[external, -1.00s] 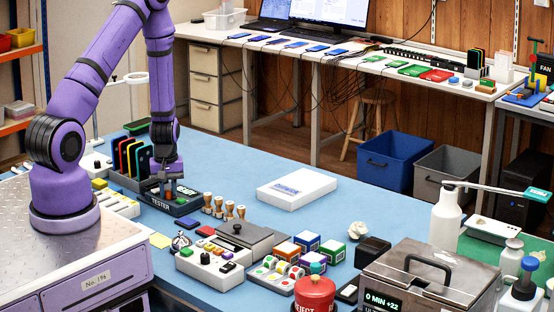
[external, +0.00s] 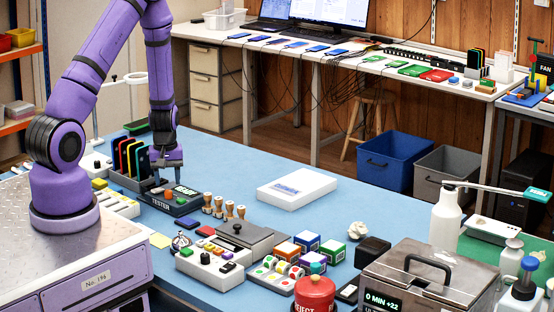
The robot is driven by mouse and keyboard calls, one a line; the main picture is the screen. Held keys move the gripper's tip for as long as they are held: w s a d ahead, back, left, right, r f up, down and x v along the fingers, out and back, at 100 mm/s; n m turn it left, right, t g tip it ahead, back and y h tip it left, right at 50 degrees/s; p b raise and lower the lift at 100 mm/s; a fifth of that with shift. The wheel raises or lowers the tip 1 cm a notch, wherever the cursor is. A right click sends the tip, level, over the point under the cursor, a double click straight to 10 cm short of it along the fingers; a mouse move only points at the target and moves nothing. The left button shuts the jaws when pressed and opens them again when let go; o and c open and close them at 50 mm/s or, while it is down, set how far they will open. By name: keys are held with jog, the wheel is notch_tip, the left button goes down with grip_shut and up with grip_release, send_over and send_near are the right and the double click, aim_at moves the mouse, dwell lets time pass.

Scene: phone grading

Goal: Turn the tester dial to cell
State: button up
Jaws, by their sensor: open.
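The tester (external: 160,204), a dark box with "TESTER" on its front edge, lies on the blue table in front of my arm. A lit display with greenish characters (external: 187,190) shows on its top, and a small orange part sits beside it. The dial is too small here for me to read its setting. My gripper (external: 168,178) points down just above the tester, with its fingers apart and nothing seen between them. It looks clear of the tester's top.
A rack of upright phones (external: 131,156) stands close to the left of my gripper. Wooden-handled stamps (external: 229,211) stand to the right of the tester. A white box (external: 297,188) lies further right, with bare blue table around it.

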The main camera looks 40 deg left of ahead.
aim_at(168, 191)
notch_tip(168, 191, up, 7)
dwell(0.4)
jog(key=shift+c, duration=1.4)
notch_tip(168, 191, down, 11)
jog(key=m, duration=0.5)
jog(key=shift+r+m, duration=0.15)
jog(key=shift+m, duration=0.15)
jog(key=c, duration=0.6)
